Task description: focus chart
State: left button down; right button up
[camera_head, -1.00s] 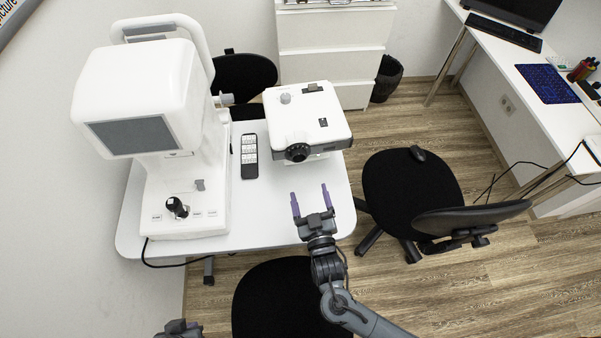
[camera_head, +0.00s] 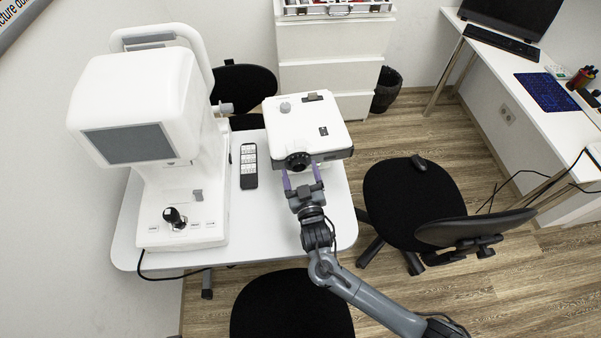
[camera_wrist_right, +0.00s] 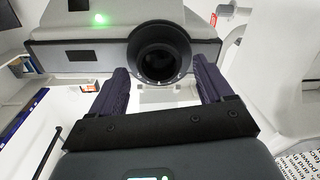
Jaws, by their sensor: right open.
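The white chart projector (camera_head: 305,125) stands on the white table, its black focus ring (camera_head: 297,161) at the front. My right gripper (camera_head: 302,175) is open and empty just in front of the ring, its purple fingers pointing at the projector. In the right wrist view the focus ring (camera_wrist_right: 160,52) appears between the tips of my right gripper (camera_wrist_right: 160,68), one finger on each side, with a gap visible to each. I cannot tell how far the fingers reach along the ring. My left gripper is out of view.
A large white eye-test device (camera_head: 150,110) with a joystick (camera_head: 174,217) stands on the table's left. A black remote (camera_head: 249,166) lies between it and the projector. Black chairs stand right (camera_head: 400,200) and in front (camera_head: 290,305). The table (camera_head: 265,225) is bare at its front.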

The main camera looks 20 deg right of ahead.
jog(key=shift+w, duration=0.1)
jog(key=shift+c, duration=0.2)
jog(key=c, duration=1)
jog(key=m, duration=0.5)
jog(key=shift+d, duration=0.1)
jog(key=o, duration=1)
jog(key=shift+o, duration=0.2)
jog(key=s+a+p, duration=0.1)
jog(key=s, duration=0.9)
jog(key=shift+s+a, duration=0.35)
jog(key=shift+a, duration=0.05)
